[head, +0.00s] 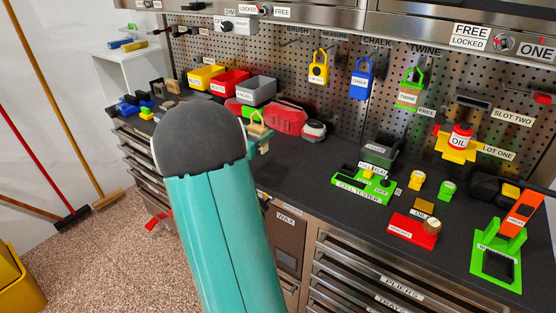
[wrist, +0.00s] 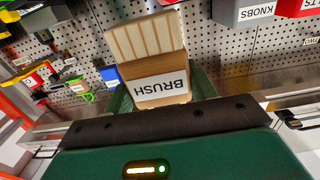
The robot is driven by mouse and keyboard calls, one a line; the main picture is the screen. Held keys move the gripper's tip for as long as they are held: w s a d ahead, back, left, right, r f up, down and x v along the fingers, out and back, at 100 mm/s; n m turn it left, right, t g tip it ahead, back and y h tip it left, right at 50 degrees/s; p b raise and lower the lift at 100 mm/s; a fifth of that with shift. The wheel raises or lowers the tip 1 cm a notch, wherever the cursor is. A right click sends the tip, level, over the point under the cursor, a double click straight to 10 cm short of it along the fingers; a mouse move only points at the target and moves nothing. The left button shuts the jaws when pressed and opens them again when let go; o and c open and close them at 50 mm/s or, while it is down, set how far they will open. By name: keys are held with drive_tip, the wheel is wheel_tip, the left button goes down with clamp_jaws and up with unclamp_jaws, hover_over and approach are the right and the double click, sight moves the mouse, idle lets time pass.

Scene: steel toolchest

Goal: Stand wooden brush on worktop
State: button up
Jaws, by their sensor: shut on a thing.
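The wooden brush (wrist: 145,40) is in the wrist view, a pale block with a grooved end and a white BRUSH label that reads upside down. My gripper (wrist: 162,94) is shut on it, with a dark green finger on each side. In the head view a small part of the brush (head: 257,117) shows just right of my teal arm, with part of my gripper (head: 264,138) below it. My arm hides the rest. The dark worktop (head: 325,198) runs along below the pegboard. The brush appears held above it; the gap cannot be judged.
Yellow, red and grey bins (head: 257,90) and a red tape-like tool (head: 286,119) stand behind my gripper. A green cell tester (head: 362,186), a red block (head: 413,230) and a green stand (head: 497,262) occupy the right. The worktop's front middle is clear.

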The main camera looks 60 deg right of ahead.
drive_tip(key=s+d+f, duration=0.1)
drive_tip(key=f, duration=0.1)
drive_tip(key=s+d+f, duration=0.1)
drive_tip(key=s+f, duration=0.3)
drive_tip(key=shift+s+d+f, duration=0.1)
drive_tip(key=shift+d+f, duration=0.05)
drive_tip(key=shift+d, duration=0.25)
wheel_tip(320, 180, down, 4)
drive_tip(key=shift+s+d+r, duration=0.1)
drive_tip(key=shift+r, duration=0.15)
drive_tip(key=shift+s+r, duration=0.1)
drive_tip(key=o, duration=1)
drive_tip(key=shift+o, duration=0.2)
drive_tip(key=w+a, duration=0.2)
drive_tip(key=a, duration=1)
